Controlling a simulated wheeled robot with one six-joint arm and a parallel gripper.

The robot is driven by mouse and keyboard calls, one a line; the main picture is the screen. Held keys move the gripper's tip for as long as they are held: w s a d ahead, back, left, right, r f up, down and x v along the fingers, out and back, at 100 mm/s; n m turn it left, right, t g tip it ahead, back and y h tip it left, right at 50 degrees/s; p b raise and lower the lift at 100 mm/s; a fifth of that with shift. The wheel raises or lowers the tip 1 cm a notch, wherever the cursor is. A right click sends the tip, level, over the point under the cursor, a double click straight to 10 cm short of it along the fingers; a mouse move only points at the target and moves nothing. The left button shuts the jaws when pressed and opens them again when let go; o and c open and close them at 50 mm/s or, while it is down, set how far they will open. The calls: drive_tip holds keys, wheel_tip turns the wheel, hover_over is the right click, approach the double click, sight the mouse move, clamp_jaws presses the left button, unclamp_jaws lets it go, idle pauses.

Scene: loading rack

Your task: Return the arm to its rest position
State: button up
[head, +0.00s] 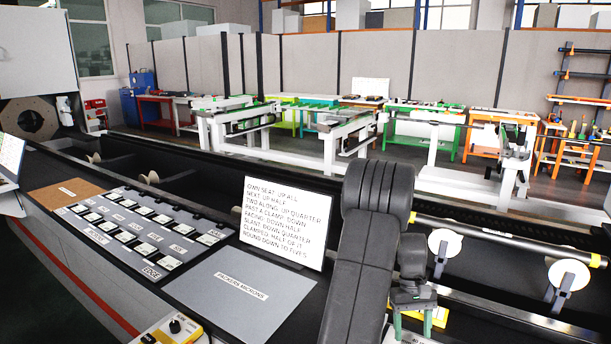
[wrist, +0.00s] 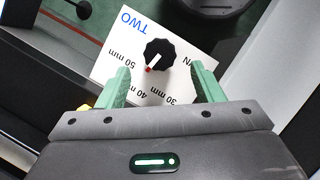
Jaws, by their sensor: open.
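My arm reaches into the head view at the lower right, folded at a thick dark elbow. My gripper (head: 412,326) points down with its green fingers apart; it also shows in the wrist view (wrist: 160,68). In the wrist view, a black dial knob (wrist: 160,53) with a red mark lies between and beyond the fingers. It sits on a white panel (wrist: 112,62) marked TWO, with 30, 40 and 50 mm labels. The fingers show a gap on each side of the knob, and nothing is held. I cannot tell how far they are from the panel.
A white instruction card (head: 285,222) stands left of my arm. A grey board (head: 240,295) and a tray of labelled pieces (head: 150,225) lie on the bench, with a yellow control box (head: 172,330) in front. A long bar (head: 500,237) on white rollers runs at right.

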drive_tip(key=x, duration=0.5)
drive_tip(key=shift+s+f+p, duration=0.15)
drive_tip(key=shift+p, duration=0.2)
drive_tip(key=n+h+p, duration=0.1)
drive_tip(key=n, duration=0.1)
drive_tip(key=n+h+p, duration=0.1)
drive_tip(key=n, duration=0.2)
drive_tip(key=shift+a+t, duration=0.2)
drive_tip(key=shift+t, duration=0.1)
drive_tip(key=n+t+h+p, duration=0.1)
drive_tip(key=n, duration=0.3)
drive_tip(key=shift+a+r+n, duration=0.1)
drive_tip(key=shift+r+n, duration=0.1)
drive_tip(key=shift+n, duration=0.4)
drive_tip(key=b+v, duration=0.1)
drive_tip(key=v, duration=0.8)
drive_tip(key=shift+a, duration=0.15)
drive_tip(key=shift+r, duration=0.1)
